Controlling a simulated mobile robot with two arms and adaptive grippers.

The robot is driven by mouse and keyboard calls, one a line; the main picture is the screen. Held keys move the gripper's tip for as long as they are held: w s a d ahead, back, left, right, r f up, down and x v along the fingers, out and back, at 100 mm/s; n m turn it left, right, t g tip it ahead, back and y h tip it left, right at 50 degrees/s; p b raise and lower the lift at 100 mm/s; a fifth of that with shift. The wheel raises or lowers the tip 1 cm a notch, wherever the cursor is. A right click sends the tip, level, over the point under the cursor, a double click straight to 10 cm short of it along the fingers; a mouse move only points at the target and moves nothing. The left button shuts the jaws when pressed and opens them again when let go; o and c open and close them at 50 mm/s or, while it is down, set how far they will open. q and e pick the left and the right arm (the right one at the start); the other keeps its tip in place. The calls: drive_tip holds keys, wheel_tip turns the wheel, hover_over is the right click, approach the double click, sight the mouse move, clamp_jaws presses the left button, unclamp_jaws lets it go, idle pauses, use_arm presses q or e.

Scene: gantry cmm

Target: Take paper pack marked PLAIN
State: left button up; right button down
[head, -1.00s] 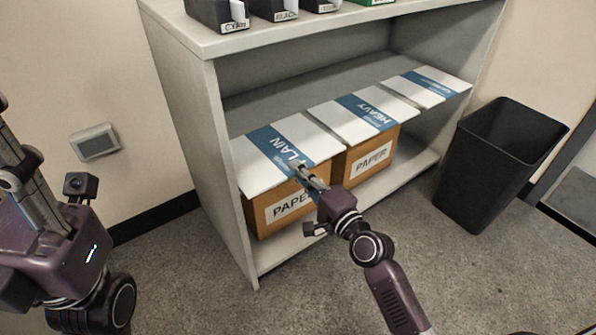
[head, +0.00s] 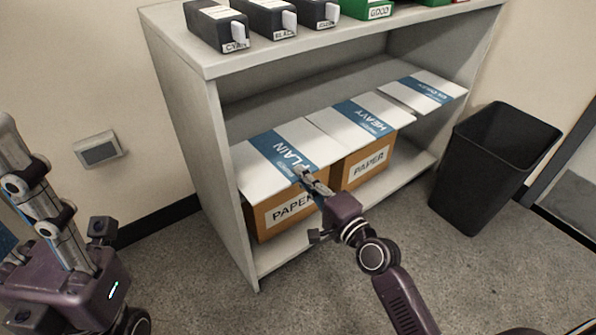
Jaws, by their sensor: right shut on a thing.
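The paper pack marked PLAIN (head: 262,166) is white with a blue band. It lies on the brown box labelled PAPER (head: 272,216) at the left of the lower shelf. My right gripper (head: 301,174) is at the pack's front edge, by the blue band, and is shut on it. The fingertips partly cover the band.
A HEAVY pack (head: 350,121) lies just right of the PLAIN pack, and another pack (head: 425,92) lies farther right. Black and green boxes stand on the shelf unit's top (head: 190,52). A black bin (head: 490,165) stands to the right. The floor in front is clear.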

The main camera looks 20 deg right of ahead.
drive_tip(key=s+d+r+p, duration=0.1)
drive_tip(key=s+r, duration=0.1)
drive_tip(key=s, duration=0.3)
drive_tip(key=s+d+r+p, duration=0.1)
drive_tip(key=s+d+r, duration=0.1)
drive_tip(key=s, duration=0.4)
drive_tip(key=shift+s+d+r, duration=0.15)
drive_tip(key=shift+d+r, duration=0.15)
